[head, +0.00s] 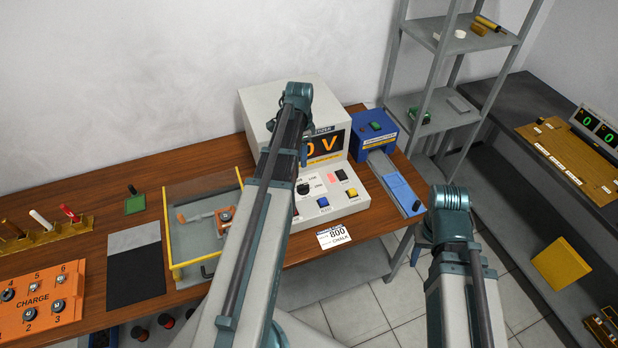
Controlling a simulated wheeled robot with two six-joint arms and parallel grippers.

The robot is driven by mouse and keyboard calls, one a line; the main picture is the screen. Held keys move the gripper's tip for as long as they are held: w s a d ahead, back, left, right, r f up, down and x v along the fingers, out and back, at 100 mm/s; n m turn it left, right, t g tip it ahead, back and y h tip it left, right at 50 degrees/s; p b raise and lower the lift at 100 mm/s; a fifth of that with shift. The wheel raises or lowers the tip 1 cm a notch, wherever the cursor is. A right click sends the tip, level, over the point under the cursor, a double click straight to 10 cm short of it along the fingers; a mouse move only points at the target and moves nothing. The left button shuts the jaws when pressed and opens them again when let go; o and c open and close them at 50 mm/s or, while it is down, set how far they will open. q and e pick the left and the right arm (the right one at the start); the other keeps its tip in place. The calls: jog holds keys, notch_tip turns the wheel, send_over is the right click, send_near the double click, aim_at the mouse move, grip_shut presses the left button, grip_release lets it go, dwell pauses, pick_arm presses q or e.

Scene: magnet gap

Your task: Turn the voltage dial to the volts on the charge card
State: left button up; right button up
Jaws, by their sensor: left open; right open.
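The magnetizer (262,107) is a pale box at the back of the wooden bench, with a sloped control panel (345,205) in front. Its dark display (326,145) shows orange "0 V" at its visible end; my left arm covers the rest. A black dial (303,188) sits on the panel, right beside my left arm. The white charge card (334,236) lies at the bench's front edge and reads "800" and "CHALK". My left arm reaches up across the panel, and my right arm stands right of the bench. Neither gripper's fingers can be seen.
The panel also has blue, yellow, red and black buttons. A blue device (374,132) with a slide stands right of it. A yellow-edged clear box (205,220), a dark mat (135,272) and an orange CHARGE board (38,298) are left. A grey shelf (440,103) stands behind right.

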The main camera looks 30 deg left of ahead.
aim_at(302, 185)
pick_arm(q)
notch_tip(302, 185, down, 14)
jog(key=b, duration=1.4)
jog(key=shift+s, duration=0.1)
jog(key=shift+r, duration=0.1)
grip_shut()
